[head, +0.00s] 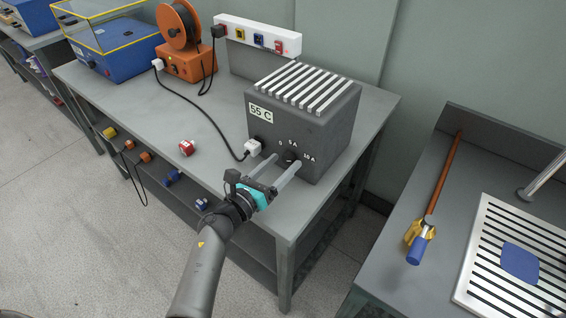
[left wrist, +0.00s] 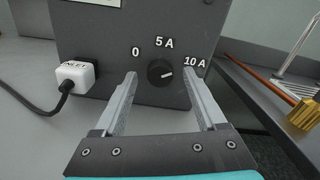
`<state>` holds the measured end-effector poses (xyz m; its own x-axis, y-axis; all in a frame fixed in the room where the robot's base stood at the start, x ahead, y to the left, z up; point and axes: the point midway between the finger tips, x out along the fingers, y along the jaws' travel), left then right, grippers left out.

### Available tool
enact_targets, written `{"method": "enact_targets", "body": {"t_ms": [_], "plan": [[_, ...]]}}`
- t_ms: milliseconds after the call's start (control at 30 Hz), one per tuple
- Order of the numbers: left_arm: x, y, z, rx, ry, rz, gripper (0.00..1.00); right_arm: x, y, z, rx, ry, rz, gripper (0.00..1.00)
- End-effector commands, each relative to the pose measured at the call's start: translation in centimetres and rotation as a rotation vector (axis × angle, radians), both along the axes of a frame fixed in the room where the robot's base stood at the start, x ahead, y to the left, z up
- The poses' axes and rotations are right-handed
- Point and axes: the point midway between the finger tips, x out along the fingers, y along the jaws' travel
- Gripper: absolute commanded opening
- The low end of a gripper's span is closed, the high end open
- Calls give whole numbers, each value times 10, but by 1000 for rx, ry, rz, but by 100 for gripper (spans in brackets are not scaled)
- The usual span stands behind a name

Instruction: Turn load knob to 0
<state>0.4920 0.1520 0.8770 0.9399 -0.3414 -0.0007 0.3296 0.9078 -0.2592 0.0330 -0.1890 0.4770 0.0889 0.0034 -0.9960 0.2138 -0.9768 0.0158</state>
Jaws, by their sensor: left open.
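The load knob (left wrist: 160,73) is a small round black knob on the front of a dark grey box (head: 318,131) with a slatted top. Labels 0, 5 A and 10 A stand around it, 0 at the left and 10 A at the right. Its pale pointer mark is turned to the right, toward 10 A. In the head view the knob (head: 291,156) shows just beyond the fingers. My left gripper (head: 283,164) is open and empty, its fingers pointing at the box face. In the left wrist view the knob sits between and beyond the fingertips. My right gripper is not in view.
A white plug (head: 252,147) marked INLET sits left of the knob, its black cable running to an orange reel unit (head: 187,62). A red plug (head: 186,147) lies on the bench (head: 130,95). A second bench with a slotted white tray (head: 510,260) stands at the right.

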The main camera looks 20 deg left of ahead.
Motion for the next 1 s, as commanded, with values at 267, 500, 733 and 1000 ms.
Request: {"method": "enact_targets", "body": {"t_ms": [267,500,733,1000], "plan": [[10,-3,0,0,-1,0,74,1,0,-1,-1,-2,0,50],[10,-3,0,0,0,0,67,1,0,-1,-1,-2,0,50],[9,-3,0,0,0,0,41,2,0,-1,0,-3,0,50],[9,-3,0,0,0,0,10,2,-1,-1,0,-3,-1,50]]}}
